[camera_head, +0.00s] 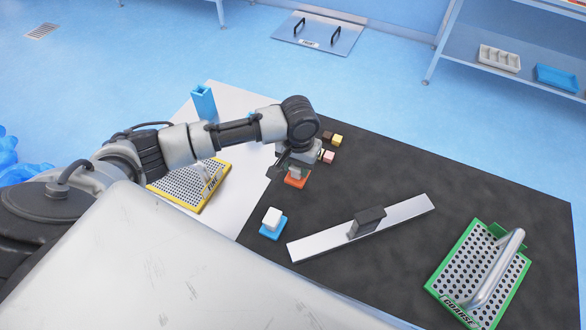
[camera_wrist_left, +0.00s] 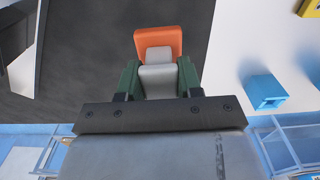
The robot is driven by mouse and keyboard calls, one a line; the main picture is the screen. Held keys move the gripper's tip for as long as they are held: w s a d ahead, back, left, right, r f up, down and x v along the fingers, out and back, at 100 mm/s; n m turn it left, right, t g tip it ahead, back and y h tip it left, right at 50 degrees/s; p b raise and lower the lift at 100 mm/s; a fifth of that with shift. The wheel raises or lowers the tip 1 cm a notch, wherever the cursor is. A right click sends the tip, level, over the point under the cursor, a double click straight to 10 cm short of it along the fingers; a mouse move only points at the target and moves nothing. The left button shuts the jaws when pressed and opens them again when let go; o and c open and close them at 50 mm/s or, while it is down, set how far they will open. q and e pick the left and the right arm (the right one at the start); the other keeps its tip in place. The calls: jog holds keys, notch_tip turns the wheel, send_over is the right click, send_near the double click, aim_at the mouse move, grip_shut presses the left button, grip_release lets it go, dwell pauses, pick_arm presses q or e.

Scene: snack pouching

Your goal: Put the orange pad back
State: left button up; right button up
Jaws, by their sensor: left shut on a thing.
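The orange pad (camera_head: 296,181) has a grey block-shaped handle and is at the left part of the black mat, near the border with the white surface. My left gripper (camera_head: 292,166) reaches down over it and is shut on its grey handle. In the left wrist view, the two green fingers of the left gripper (camera_wrist_left: 158,77) hold the handle from both sides, with the orange pad (camera_wrist_left: 158,38) beyond. I cannot tell whether the pad touches the mat or hangs just above it. My right gripper is not in view.
A blue pad with a white handle (camera_head: 272,218) stands nearer on the black mat (camera_head: 400,180). A metal strip with a dark handle (camera_head: 400,213), a green perforated plate (camera_head: 459,262), a yellow-framed plate (camera_head: 178,188), small coloured cubes (camera_head: 337,140) and a blue holder (camera_head: 203,104) stand around.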

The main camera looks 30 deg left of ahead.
aim_at(293, 172)
pick_arm(q)
jog(key=shift+w+a+f, duration=0.45)
jog(key=shift+a+f, duration=0.1)
jog(key=shift+a, duration=0.25)
jog(key=shift+a+f, duration=0.1)
jog(key=shift+f, duration=0.2)
notch_tip(293, 172, down, 3)
jog(key=shift+f+p, duration=0.15)
jog(key=shift+p, duration=0.35)
jog(key=shift+f, duration=0.15)
jog(key=shift+f, duration=0.15)
jog(key=o, duration=0.9)
